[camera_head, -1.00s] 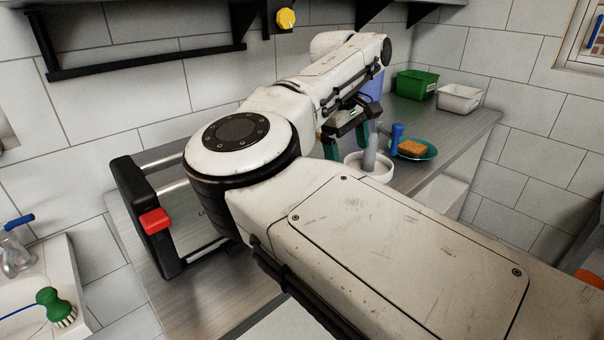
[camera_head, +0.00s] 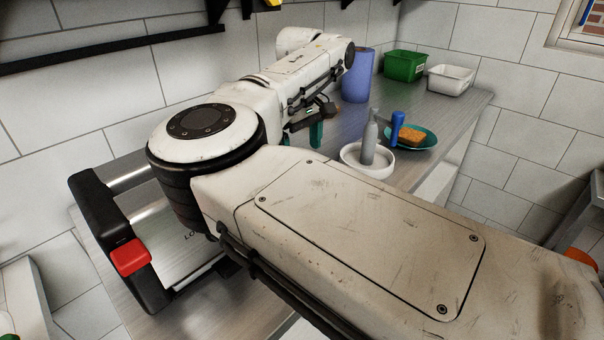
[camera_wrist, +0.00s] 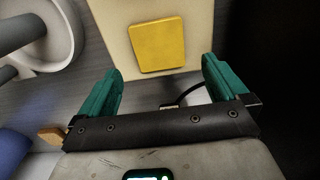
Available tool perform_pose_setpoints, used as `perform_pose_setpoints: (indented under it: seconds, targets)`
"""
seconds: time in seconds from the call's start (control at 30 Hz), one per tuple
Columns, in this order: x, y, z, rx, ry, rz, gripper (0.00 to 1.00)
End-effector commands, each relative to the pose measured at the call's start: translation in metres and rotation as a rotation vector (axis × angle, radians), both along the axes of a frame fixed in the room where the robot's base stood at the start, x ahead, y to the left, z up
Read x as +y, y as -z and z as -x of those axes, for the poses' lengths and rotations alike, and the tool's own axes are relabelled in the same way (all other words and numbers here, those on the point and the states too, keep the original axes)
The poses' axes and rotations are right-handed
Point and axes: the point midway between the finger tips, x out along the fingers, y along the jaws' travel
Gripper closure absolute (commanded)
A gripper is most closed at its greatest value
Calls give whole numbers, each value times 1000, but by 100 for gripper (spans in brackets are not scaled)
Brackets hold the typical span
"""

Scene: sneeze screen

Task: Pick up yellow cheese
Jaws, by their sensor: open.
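The yellow cheese (camera_wrist: 159,45) is a flat, square yellow slice. In the wrist view it lies on a pale cream board (camera_wrist: 112,25), ahead of my gripper (camera_wrist: 162,85) and roughly between the lines of its two green fingers. The fingers are apart, with nothing between their tips. In the head view my gripper (camera_head: 300,136) hangs over the counter, partly hidden by my arm. The cheese and the board are hidden behind my arm in the head view.
A white round dish with a grey bottle (camera_head: 369,140), a blue-handled item (camera_head: 397,127) and a teal plate (camera_head: 424,142) with an orange-brown piece stand right of my gripper. A blue roll (camera_head: 357,75), green bin (camera_head: 404,65) and white bin (camera_head: 451,79) are behind.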

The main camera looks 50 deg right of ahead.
Motion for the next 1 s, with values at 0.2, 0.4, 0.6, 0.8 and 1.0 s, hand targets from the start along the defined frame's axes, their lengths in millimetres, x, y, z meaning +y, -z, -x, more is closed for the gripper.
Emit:
perform_pose_setpoints:
  seconds: [0.2,0.4,0.6,0.8,1.0]
  targets:
    - [0,26,0,5,-1,1,0]
    - [0,49,0,2,-1,1,0]
    - [0,53,-1,0,0,1,0]
    - [0,53,-1,0,0,1,11]
    - [0,52,-1,0,0,1,30]
